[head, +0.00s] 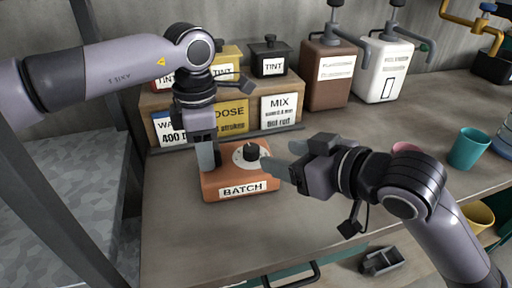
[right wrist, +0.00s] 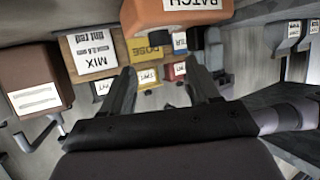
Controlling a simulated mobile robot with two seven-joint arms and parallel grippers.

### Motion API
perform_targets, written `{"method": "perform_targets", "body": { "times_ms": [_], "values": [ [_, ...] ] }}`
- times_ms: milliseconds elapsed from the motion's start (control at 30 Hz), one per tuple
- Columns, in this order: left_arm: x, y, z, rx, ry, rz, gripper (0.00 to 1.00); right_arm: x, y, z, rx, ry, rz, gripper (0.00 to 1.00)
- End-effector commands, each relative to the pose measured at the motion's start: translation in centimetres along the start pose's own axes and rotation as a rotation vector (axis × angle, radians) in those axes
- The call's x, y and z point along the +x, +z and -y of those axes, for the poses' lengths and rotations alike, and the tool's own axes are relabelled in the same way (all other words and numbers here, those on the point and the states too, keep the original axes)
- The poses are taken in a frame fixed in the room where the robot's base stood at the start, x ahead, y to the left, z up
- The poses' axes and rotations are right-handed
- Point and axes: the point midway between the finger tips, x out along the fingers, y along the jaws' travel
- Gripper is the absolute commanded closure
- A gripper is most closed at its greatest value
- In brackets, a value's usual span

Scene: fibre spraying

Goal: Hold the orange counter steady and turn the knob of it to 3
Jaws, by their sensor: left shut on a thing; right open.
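The orange counter (head: 238,188), labelled BATCH, sits on the table with a black knob (head: 251,152) on a pale round dial on its top. My left gripper (head: 210,157) reaches down onto the left side of the counter and is shut on it. My right gripper (head: 283,166) is open just right of the knob, its fingers pointing left towards it. In the right wrist view the counter (right wrist: 172,20) is at the top edge, beyond and above the open fingers (right wrist: 160,92). The dial's numbers are too small to read, and the knob is out of that view.
Behind the counter stands a wooden stand (head: 221,117) with WAX-like, DOSE and MIX cards and tins, including a black TINT tin (head: 270,58). Brown (head: 328,75) and white (head: 384,70) pump dispensers stand at the back. A teal cup (head: 467,149) is at the right. The table front is clear.

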Motion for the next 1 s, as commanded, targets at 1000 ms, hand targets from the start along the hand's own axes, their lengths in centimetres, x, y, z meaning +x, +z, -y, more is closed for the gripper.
{"method": "perform_targets", "body": {
  "times_ms": [1000],
  "values": [
    [-0.1, 0.0, 0.0, 0.000, 0.001, 0.001, 1.00, 8.8, -0.1, 0.0, -0.001, 0.000, -0.003, 0.49]
  ]
}}
